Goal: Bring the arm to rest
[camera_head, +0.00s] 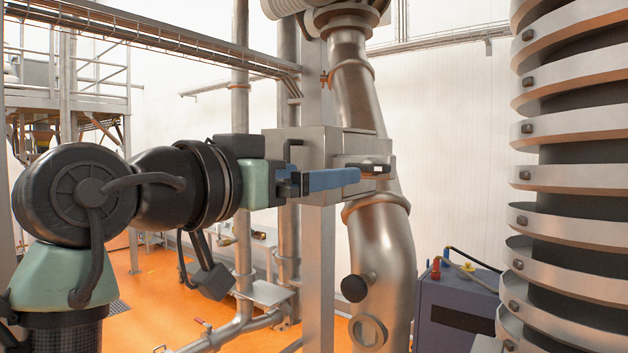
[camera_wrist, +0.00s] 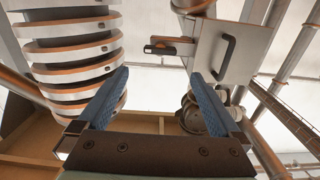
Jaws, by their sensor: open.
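My arm reaches in from the left in the camera_head view. My gripper (camera_head: 345,177) is held out level in mid-air, its blue fingers pointing right. In the camera_wrist view my gripper (camera_wrist: 158,76) has its two blue fingers spread apart with nothing between them. In the camera_head view the fingers overlap a grey metal box (camera_head: 320,142) on the upright post. The box also shows in the camera_wrist view (camera_wrist: 222,42), with a dark handle (camera_wrist: 228,58) on its face. A gap between the fingers and the box cannot be judged exactly.
A large metal pipe (camera_head: 382,245) runs behind the box. A ribbed metal column (camera_head: 570,175) stands at the right, also in the wrist view (camera_wrist: 75,50). A dark blue-grey unit (camera_head: 455,310) stands low right. Orange floor (camera_head: 140,295) shows lower left.

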